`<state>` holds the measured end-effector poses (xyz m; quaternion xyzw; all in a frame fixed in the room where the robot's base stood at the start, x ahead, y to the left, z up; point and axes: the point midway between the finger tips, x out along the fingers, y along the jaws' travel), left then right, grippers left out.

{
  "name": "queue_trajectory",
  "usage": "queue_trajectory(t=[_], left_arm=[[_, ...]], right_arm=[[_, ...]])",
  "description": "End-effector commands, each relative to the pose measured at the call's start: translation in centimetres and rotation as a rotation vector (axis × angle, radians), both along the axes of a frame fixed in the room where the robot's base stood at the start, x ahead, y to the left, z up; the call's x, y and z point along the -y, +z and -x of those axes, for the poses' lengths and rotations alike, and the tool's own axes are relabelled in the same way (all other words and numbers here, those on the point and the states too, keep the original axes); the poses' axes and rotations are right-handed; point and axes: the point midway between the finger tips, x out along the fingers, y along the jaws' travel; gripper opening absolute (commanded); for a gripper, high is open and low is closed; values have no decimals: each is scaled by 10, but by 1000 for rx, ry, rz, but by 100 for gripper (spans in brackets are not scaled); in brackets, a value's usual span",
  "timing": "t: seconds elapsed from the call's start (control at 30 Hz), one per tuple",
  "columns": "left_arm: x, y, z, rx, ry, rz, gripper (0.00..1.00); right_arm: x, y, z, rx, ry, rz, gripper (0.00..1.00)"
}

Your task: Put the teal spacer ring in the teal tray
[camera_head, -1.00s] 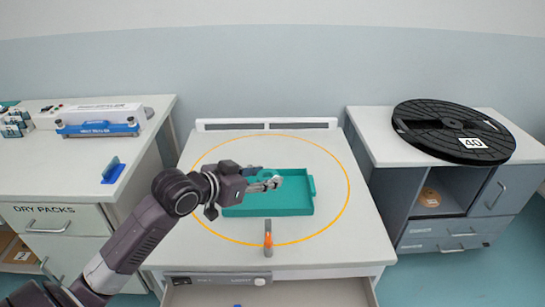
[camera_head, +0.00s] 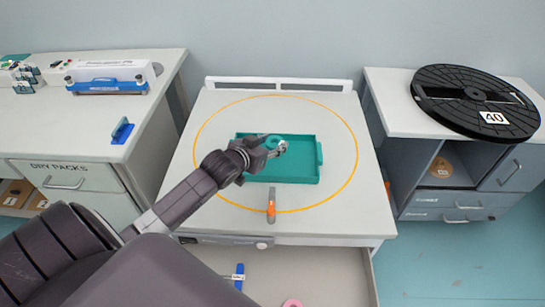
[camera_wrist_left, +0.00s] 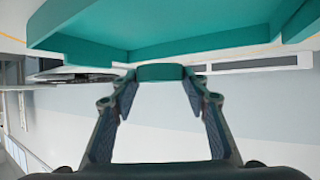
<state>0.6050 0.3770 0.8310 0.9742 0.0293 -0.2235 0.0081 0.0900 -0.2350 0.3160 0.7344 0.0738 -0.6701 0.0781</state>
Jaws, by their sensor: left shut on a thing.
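The teal tray (camera_head: 292,173) lies on the middle table, inside an orange circle. My left gripper (camera_head: 275,149) is over the tray's back left part, shut on the teal spacer ring (camera_head: 272,142). In the left wrist view the ring (camera_wrist_left: 160,72) sits between the two fingertips of the left gripper (camera_wrist_left: 160,84), seen edge-on. The tray (camera_wrist_left: 190,45) fills the upper part of that view, close to the ring. The exact gap between ring and tray floor cannot be told. My right gripper is not in view.
A grey and orange tool (camera_head: 271,206) lies in front of the tray. An open drawer (camera_head: 330,275) below holds a blue-and-white item (camera_head: 239,275) and a pink ring (camera_head: 292,303). A black reel (camera_head: 475,105) lies on the right cabinet. A blue bracket (camera_head: 122,130) stands on the left counter.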

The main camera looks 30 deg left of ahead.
Motion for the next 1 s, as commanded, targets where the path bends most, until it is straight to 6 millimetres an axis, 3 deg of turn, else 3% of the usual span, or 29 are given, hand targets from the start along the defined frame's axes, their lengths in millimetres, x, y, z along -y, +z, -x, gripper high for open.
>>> queue_trajectory(t=[0.43, 0.87, 0.9, 1.0], left_arm=[[0, -55, 0, -1, 0, 1, 18], [0, -62, 0, 0, -1, 0, 18], [0, -62, 0, 0, -1, 0, 45], [0, -61, 0, 0, -1, 0, 56]], right_arm=[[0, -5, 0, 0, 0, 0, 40], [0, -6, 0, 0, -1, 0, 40], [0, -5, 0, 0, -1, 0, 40], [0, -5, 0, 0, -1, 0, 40]])
